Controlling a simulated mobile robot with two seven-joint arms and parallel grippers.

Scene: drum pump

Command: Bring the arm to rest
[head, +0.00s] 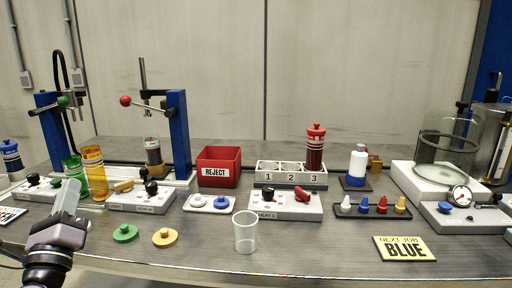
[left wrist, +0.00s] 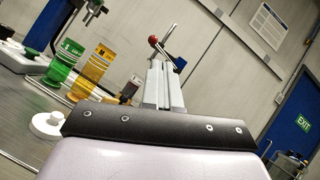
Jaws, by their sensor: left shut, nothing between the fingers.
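My left gripper (head: 72,188) is at the left front of the bench in the head view, its fingers pointing up and away. The fingers are together with nothing between them. In the left wrist view the shut fingers (left wrist: 163,72) stand upright in front of the camera. Behind them, a green cylinder (left wrist: 65,62) and an amber cylinder (left wrist: 92,72) show to the left. In the head view the green cylinder (head: 75,176) and amber cylinder (head: 94,172) stand just beyond the gripper; contact cannot be told. My right gripper is not in view.
A green disc (head: 125,233), a yellow disc (head: 165,237) and a clear beaker (head: 245,232) sit along the front. A red reject bin (head: 219,167) and a numbered rack (head: 291,174) stand behind. Bare bench lies between beaker and card.

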